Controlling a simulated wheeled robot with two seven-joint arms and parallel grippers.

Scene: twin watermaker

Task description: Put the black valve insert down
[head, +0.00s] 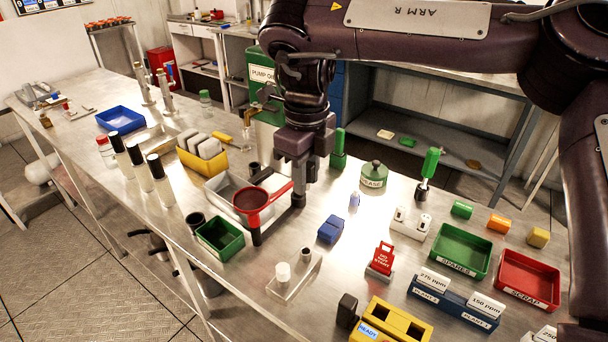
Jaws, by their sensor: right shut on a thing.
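My right gripper (300,178) comes down from the top over the middle of the metal bench. It is shut on a dark, slim piece, seemingly the black valve insert (298,199); the fingers hide much of it. The piece is upright, just right of a red-rimmed round vessel (262,202); I cannot tell if it touches the bench. In front, a clear plate (293,283) carries a white cylinder (283,272) and a small grey-brown cylinder (305,256). My left gripper is out of view.
A green bin (219,250) and blue block (331,229) flank the gripper. A red sign block (382,258), yellow block (400,325), green SPARES tray (461,232) and red SCRAP tray (528,258) stand right. White bottles (160,190) stand left. Bare bench lies right of the clear plate.

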